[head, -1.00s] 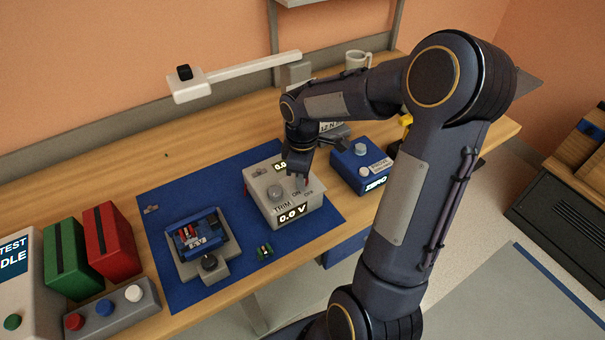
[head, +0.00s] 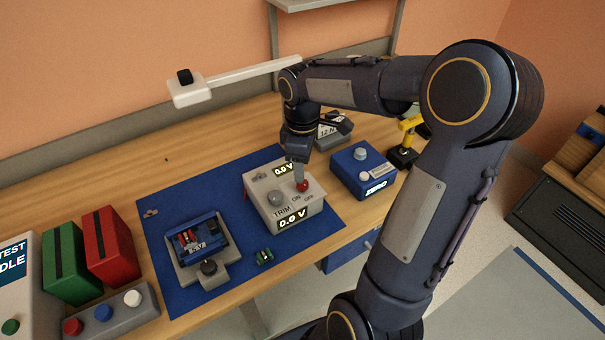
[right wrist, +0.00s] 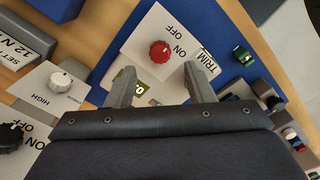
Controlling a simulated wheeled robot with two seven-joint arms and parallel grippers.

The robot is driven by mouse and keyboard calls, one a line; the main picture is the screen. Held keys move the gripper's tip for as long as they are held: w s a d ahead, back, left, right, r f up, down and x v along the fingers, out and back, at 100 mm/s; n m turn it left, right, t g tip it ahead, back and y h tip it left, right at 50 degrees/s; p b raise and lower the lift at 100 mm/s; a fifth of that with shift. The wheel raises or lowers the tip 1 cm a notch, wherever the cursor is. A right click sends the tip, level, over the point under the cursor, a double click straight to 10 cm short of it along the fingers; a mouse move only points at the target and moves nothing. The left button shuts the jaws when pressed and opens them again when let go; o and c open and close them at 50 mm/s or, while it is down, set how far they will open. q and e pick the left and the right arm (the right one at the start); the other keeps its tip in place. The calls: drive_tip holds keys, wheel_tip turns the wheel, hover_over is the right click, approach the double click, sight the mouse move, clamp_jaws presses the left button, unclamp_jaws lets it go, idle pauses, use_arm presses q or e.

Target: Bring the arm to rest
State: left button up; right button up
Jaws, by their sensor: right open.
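My right arm reaches over the bench from the right in the head view. My right gripper (head: 297,158) points down just above the grey trim box (head: 262,205), behind its red knob (head: 302,185). In the right wrist view the two fingers (right wrist: 157,85) are spread apart with nothing held between them. The red knob (right wrist: 161,51) lies beyond the fingertips, beside the ON and OFF labels, and is clear of them. The box's displays read 0.0 V in the head view. My left gripper is not in view.
A blue ZERO box (head: 362,172) stands right of the trim box, with a yellow and black tool (head: 407,145) beyond it. A fixture with a blue circuit board (head: 200,240) sits on the blue mat (head: 180,295). A white overhead arm (head: 235,80) extends behind. Red and green blocks stand left.

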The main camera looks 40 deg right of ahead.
drive_tip(key=shift+r, duration=1)
drive_tip(key=shift+s+a+r, duration=0.2)
drive_tip(key=shift+s, duration=0.05)
drive_tip(key=s+a+r+m+t+y, duration=0.1)
drive_tip(key=s+a+m+t+y, duration=0.2)
drive_tip(key=s+a+m, duration=0.6)
drive_tip(key=s+a+t, duration=0.2)
drive_tip(key=s+a, duration=0.1)
drive_tip(key=s, duration=0.4)
drive_tip(key=shift+a+m+t+y, duration=0.25)
drive_tip(key=shift+m+t+y, duration=0.05)
drive_tip(key=shift+t+y, duration=0.1)
